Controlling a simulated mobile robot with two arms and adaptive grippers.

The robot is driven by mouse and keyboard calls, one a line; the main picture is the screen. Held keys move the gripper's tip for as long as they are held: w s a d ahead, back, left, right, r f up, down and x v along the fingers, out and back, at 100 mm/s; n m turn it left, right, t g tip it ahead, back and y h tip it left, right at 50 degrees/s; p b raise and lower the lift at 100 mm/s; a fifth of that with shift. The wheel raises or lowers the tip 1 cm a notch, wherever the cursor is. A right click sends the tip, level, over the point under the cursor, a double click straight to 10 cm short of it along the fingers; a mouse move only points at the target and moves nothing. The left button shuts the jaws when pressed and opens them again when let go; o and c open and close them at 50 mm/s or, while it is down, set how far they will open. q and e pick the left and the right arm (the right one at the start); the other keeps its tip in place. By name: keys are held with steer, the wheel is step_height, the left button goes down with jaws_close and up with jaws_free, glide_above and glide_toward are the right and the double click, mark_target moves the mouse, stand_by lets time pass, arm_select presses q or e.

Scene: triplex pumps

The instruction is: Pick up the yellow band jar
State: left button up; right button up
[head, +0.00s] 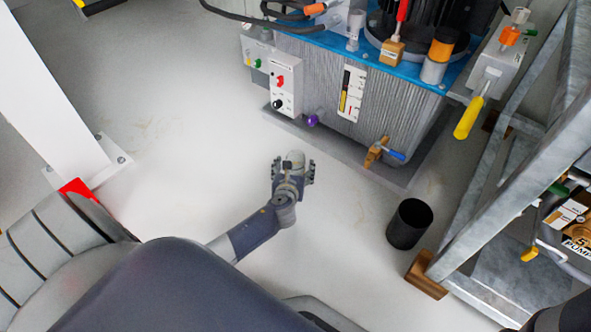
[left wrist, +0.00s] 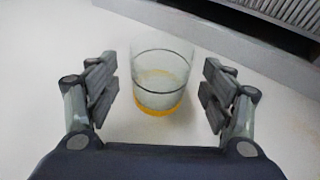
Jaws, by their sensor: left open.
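A clear glass jar (left wrist: 161,72) with a yellow band at its base stands in the left wrist view. It is on the pale floor, between the two fingers of my left gripper (left wrist: 163,82). The fingers are open, with a visible gap on each side of the jar. In the head view my left gripper (head: 292,170) is low over the floor in front of the blue-topped pump unit. A pale shape between its fingers there may be the jar, but it is too small to tell. My right gripper is not in view.
The pump unit (head: 330,85) stands on a grey plinth beyond the gripper. A black open bin (head: 409,224) and a metal frame (head: 500,170) are to the right. A white post (head: 50,90) stands at left. Floor around the gripper is clear.

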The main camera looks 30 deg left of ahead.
arm_select(q)
steer(key=shift+b+x, duration=0.5)
steer(key=shift+x, duration=0.6)
steer(key=shift+r, duration=0.1)
steer(key=c, duration=1.2)
steer(key=shift+o, duration=0.2)
